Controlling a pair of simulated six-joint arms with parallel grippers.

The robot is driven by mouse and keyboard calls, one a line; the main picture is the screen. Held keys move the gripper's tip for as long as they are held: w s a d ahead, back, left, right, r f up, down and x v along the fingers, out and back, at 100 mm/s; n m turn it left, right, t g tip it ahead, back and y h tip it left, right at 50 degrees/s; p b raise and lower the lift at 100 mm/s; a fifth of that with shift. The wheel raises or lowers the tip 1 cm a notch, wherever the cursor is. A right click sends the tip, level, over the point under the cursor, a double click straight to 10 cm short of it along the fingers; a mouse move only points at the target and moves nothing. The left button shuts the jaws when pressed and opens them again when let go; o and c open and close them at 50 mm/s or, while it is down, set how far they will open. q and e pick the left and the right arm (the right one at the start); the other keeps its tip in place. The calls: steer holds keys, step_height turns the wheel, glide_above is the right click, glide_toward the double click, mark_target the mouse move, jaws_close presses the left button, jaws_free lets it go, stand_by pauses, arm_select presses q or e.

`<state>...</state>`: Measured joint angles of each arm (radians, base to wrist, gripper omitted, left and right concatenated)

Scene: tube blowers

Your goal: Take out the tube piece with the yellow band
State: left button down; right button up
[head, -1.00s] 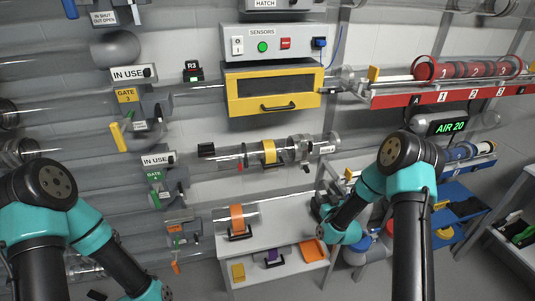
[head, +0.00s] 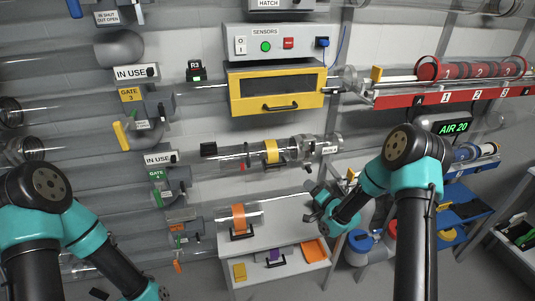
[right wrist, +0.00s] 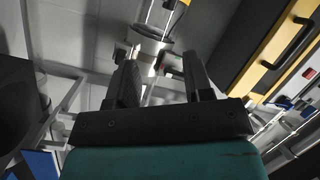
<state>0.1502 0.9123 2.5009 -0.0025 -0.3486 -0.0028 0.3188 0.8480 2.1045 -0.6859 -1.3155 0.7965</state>
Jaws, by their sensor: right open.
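The clear tube piece with the yellow band (head: 270,152) sits in the horizontal tube line on the wall, below the yellow-framed box. A metal coupling (head: 309,149) joins its right end. My right gripper (head: 313,204) is below and right of the tube piece, apart from it. In the right wrist view, its two dark fingers (right wrist: 160,80) are spread, with a metal coupling (right wrist: 150,45) beyond them and a bit of yellow above. My left arm shows at the left of the head view, but its gripper is out of frame.
A clear tube with an orange band (head: 239,218) lies on the white bench (head: 283,212) below. An orange tray (head: 314,250) is on the lower shelf. The yellow-framed box (head: 276,88) hangs above the tube line. A red rack (head: 450,96) is at the right.

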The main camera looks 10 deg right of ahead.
mark_target(274, 166)
steer(key=a+m+y, duration=0.1)
steer(key=a+r+m+g+y, duration=0.1)
steer(key=a+m+y, duration=0.1)
steer(key=m, duration=0.1)
steer(key=shift+w+a+r+g, duration=0.2)
steer(key=shift+a+r+g, duration=0.05)
steer(key=shift+r+g, duration=0.15)
steer(key=x, duration=1.2)
steer(key=shift+w, duration=0.2)
steer(key=shift+x, duration=2.55)
steer(key=shift+c, duration=0.2)
